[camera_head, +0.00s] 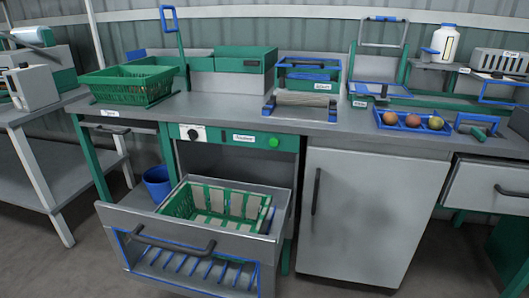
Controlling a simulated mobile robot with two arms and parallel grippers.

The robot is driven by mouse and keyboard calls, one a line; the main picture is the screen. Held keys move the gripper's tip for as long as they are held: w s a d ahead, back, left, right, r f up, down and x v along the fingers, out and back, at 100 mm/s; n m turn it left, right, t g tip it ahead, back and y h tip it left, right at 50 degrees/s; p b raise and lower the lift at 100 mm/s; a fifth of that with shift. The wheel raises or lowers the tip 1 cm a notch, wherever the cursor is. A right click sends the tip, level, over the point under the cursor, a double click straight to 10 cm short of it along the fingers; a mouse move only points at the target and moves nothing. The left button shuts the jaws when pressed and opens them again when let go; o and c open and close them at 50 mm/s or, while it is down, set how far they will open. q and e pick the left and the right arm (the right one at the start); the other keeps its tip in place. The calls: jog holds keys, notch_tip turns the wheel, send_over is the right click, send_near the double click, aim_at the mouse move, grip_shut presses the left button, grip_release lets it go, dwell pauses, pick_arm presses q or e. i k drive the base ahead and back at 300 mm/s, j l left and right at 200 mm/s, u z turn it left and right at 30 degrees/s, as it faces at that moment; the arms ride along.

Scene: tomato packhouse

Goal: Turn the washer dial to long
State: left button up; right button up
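The washer dial (193,134) is a small black round knob on a white plate. It sits on the left part of the green control panel (218,137) under the counter's front edge. The setting it points to is too small to read. A white label (244,138) and a round green button (274,142) are to its right on the same panel. Below the panel, the washer drawer (190,236) is pulled out, with a green slatted basket (176,203) inside. Neither of my grippers is in view.
The pulled-out drawer juts forward below the dial. A green crate (128,96) stands on the counter at the left. A roller unit (300,104) and a blue tray (385,122) of tomatoes are further right. A blue bucket (156,184) stands left of the drawer.

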aim_at(193, 134)
jog(key=i+u, duration=0.15)
jog(key=i, duration=0.8)
